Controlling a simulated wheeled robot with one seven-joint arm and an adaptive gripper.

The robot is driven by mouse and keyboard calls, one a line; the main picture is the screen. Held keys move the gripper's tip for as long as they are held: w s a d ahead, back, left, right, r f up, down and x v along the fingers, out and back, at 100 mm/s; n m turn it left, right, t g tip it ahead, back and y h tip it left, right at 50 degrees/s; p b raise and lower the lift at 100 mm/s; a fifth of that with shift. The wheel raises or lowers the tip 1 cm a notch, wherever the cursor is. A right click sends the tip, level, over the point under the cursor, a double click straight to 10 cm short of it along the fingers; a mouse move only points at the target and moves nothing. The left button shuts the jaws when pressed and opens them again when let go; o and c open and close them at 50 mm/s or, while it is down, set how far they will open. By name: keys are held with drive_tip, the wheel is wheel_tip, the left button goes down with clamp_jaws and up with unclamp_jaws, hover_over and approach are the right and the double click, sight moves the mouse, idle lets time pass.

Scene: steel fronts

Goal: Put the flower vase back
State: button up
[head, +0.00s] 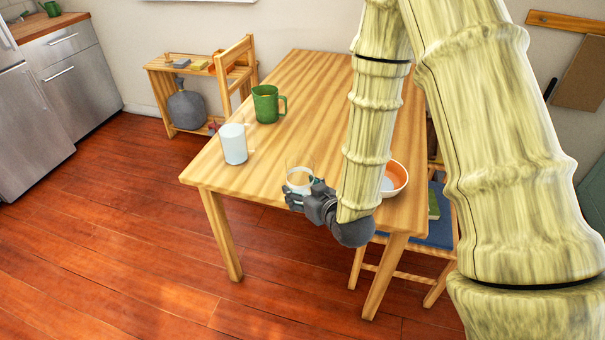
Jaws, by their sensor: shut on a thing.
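My gripper (303,193) is dark grey and shut on a clear glass vessel (300,172) at the near edge of the wooden table (215,174). The glass has a pale lower part and stands upright; no flowers show in it. I cannot tell whether it touches the tabletop. It may be the flower vase, but the view does not settle this. My gripper and arm hide part of its base and the table behind. A dark grey, round-bodied, narrow-necked vessel (187,109) is on the low shelf unit at the back left.
A white cup (234,144) and green mug (266,104) stand on the table's left side. A wooden chair (238,72) is behind. The red floor at left is clear.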

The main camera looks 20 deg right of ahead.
drive_tip(key=w+d, duration=0.1)
drive_tip(key=w, duration=0.3)
drive_tip(key=w+d+p, duration=0.1)
drive_tip(key=w+d, duration=0.1)
drive_tip(key=w, duration=0.2)
drive_tip(key=w+d+f+p, duration=0.1)
drive_tip(key=w, duration=0.4)
drive_tip(key=shift+d, duration=0.15)
drive_tip(key=shift+f+p, duration=0.3)
drive_tip(key=shift+f, duration=1.55)
drive_tip(key=shift+f, duration=0.15)
drive_tip(key=o, duration=1.3)
drive_tip(key=shift+c, duration=0.2)
drive_tip(key=shift+r, duration=0.2)
drive_tip(key=shift+s+d, duration=0.1)
drive_tip(key=shift+s, duration=0.2)
drive_tip(key=b+v, duration=0.1)
drive_tip(key=v, duration=1)
drive_tip(key=shift+s+r, duration=0.15)
drive_tip(key=shift+s, duration=0.05)
